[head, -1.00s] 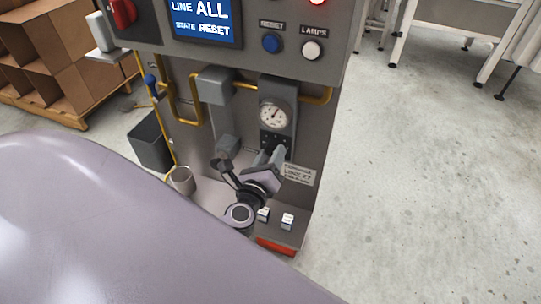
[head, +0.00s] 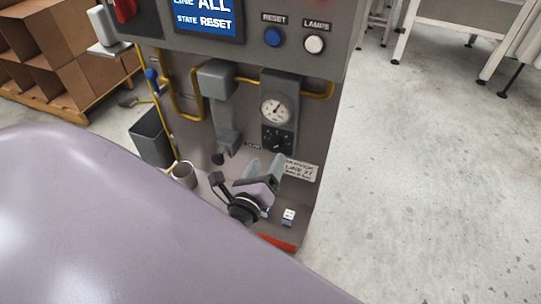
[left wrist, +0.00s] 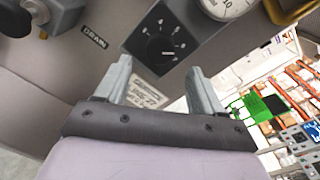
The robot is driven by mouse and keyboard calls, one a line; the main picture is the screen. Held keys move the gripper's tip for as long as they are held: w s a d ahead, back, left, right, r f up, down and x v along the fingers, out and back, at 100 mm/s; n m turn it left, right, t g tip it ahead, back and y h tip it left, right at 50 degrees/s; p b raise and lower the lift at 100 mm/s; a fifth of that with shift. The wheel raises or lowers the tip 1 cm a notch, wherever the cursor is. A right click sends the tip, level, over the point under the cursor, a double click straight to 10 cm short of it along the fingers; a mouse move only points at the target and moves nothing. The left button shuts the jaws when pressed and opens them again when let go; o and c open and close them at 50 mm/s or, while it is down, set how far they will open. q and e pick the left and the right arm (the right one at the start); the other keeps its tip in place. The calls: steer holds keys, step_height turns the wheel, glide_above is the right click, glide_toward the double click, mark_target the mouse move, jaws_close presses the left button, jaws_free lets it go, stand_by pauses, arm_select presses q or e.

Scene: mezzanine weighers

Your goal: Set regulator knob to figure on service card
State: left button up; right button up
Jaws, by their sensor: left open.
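The regulator knob (head: 277,139) is a black dial on a grey block below a round gauge (head: 276,109). In the left wrist view the knob (left wrist: 160,47) shows white figures around it; its exact setting is hard to read. The service card (head: 299,170) is a pale label below right of the knob, with print too small to read surely; it also shows in the left wrist view (left wrist: 148,93), partly hidden by my gripper. My left gripper (head: 265,163) is open and empty, just below the knob and apart from it. My right gripper is not in view.
A grey drain unit (head: 216,82) with a black-ended lever hangs left of the knob. A mug (head: 184,175) and a small white block (head: 288,215) stand on the ledge. Above are a screen (head: 208,17), blue reset button (head: 273,37) and white lamps button (head: 314,44).

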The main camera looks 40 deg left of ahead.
arm_select(q)
steer(key=shift+v, duration=1.15)
steer(key=s+d+f+n+g+h+p, duration=0.2)
steer(key=s+d+n+g+h+p, duration=0.1)
steer(key=n, duration=0.9)
steer(key=s+d+f+n+g+h+p, duration=0.2)
steer(key=s+n, duration=0.6)
steer(key=n, duration=0.4)
steer(key=shift+s+d+g+h+p, duration=0.2)
steer(key=shift+d+g+h+p, duration=0.5)
steer(key=shift+d+h+p, duration=0.5)
steer(key=shift+a+f+y, duration=0.1)
steer(key=shift+a+y, duration=0.1)
steer(key=shift+y, duration=0.2)
stand_by(2.3)
